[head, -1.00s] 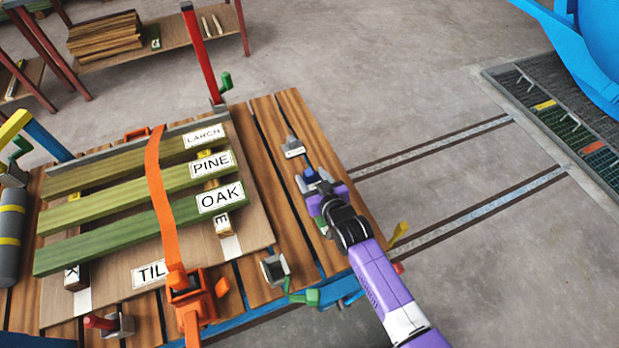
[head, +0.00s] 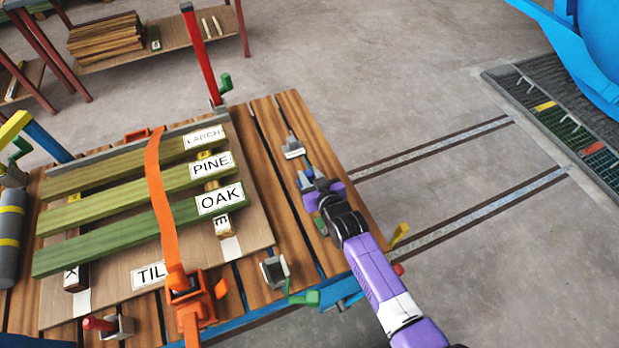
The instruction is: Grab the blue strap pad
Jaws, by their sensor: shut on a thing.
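My gripper (head: 317,184) is at the right part of the slatted wooden table, beside a small grey bracket. It points down and away from me and is shut on the blue strap pad. The pad is almost wholly hidden by the purple fingers and dark wrist, so I cannot tell whether it is clear of the table.
Green boards labelled LARCH, PINE and OAK (head: 219,199) lie on the left of the table under an orange strap (head: 163,210) with a ratchet (head: 188,287). Grey brackets (head: 292,149) (head: 274,268) stand near my gripper. Open floor lies to the right.

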